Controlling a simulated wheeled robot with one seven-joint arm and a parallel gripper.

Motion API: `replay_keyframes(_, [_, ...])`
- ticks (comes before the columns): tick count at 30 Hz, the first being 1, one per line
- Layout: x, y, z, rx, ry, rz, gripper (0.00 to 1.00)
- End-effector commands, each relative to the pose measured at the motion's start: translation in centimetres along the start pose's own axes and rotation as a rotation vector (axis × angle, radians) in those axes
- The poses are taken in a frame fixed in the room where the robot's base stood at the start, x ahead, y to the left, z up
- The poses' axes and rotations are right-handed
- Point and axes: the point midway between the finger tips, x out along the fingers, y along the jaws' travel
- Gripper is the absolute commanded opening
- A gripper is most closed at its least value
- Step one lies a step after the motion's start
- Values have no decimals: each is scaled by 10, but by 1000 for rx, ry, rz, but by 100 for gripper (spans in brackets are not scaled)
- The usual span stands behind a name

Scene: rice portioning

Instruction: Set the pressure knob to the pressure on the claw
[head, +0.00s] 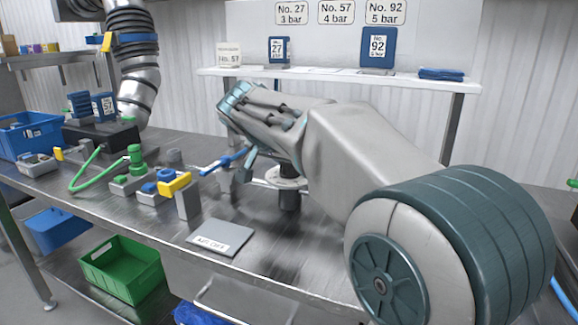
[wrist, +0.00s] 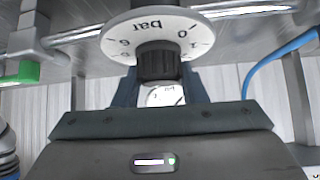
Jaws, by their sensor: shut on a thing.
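The pressure knob (wrist: 158,64) is dark and ribbed, under a white dial disc (wrist: 145,24) printed "bar" with numbers, seen upside down in the wrist view. My gripper (wrist: 160,90) is shut on the knob, one finger on each side. A small white face (wrist: 165,96) with marks shows between the fingers; its reading is unclear. In the head view the dial (head: 288,183) stands on the bench, partly hidden by my gripper (head: 283,165). A blue claw block marked 57 (head: 104,106) stands on a black box at the left.
Wall signs read No. 27 3 bar (head: 291,12), No. 57 4 bar (head: 336,12) and No. 92 5 bar (head: 385,12). Blue blocks 27 (head: 278,51) and 92 (head: 378,48) stand on the shelf.

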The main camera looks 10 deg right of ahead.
Motion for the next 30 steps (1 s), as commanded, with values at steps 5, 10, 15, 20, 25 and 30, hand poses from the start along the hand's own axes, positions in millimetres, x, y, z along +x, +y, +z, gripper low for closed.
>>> replay_keyframes(5, [1,-2,2,39,-3,38,16])
replay_keyframes(10, [1,-1,2,57,-4,55,16])
replay_keyframes(15, [1,-1,2,59,-5,59,16])
replay_keyframes(20, [1,-1,2,59,-6,59,16])
replay_keyframes(25, [1,-1,2,58,-5,59,60])
replay_keyframes(30, [1,0,1,59,-4,60,60])
